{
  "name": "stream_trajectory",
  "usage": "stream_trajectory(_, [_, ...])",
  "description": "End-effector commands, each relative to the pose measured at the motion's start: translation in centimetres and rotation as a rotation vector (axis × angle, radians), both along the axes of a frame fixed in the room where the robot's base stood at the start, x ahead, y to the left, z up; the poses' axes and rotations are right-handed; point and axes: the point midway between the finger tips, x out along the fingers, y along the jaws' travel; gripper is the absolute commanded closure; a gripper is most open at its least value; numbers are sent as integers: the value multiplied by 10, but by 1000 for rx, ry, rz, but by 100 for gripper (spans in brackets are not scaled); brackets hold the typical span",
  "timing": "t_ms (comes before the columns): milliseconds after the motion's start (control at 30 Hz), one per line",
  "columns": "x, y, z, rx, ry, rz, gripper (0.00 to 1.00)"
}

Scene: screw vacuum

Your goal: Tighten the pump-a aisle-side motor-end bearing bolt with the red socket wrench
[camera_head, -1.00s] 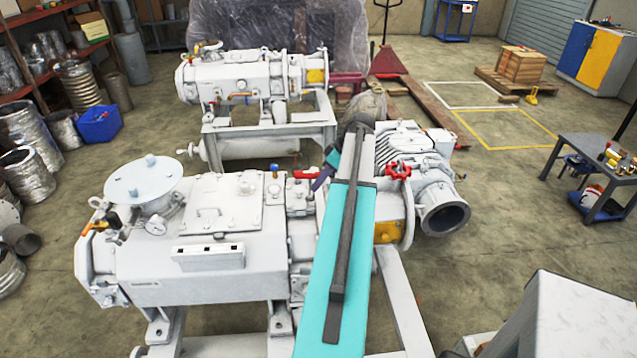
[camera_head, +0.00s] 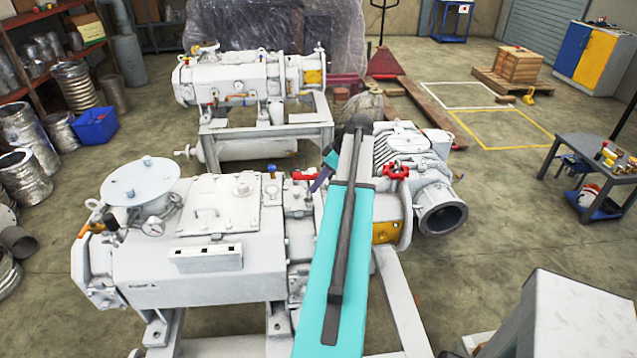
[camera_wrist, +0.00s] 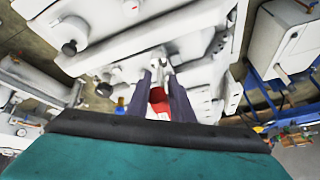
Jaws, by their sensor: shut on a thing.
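My gripper (camera_wrist: 161,82) is shut on the red socket wrench (camera_wrist: 158,100), whose red part shows between the two dark fingers in the wrist view. In the head view my gripper (camera_head: 319,182) is small, partly behind my teal arm, over the middle of the near white pump (camera_head: 200,255). A red piece (camera_head: 303,175) shows just left of it; I cannot tell whether this is the wrench or a pump handle. The finned motor end (camera_head: 402,150) lies to the right. I cannot single out the bearing bolt, nor tell whether the socket touches one.
A second white pump (camera_head: 245,80) stands behind on a frame. A red valve wheel (camera_head: 396,172) and an open pipe flange (camera_head: 443,218) are right of my arm. A grey tool table (camera_head: 598,160) stands farther right. The floor between is mostly free.

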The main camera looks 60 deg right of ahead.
Motion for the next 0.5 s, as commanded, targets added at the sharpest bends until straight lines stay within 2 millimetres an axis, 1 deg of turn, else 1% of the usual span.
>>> stream_trajectory(500, [0,0,-7,0,-1,0,100])
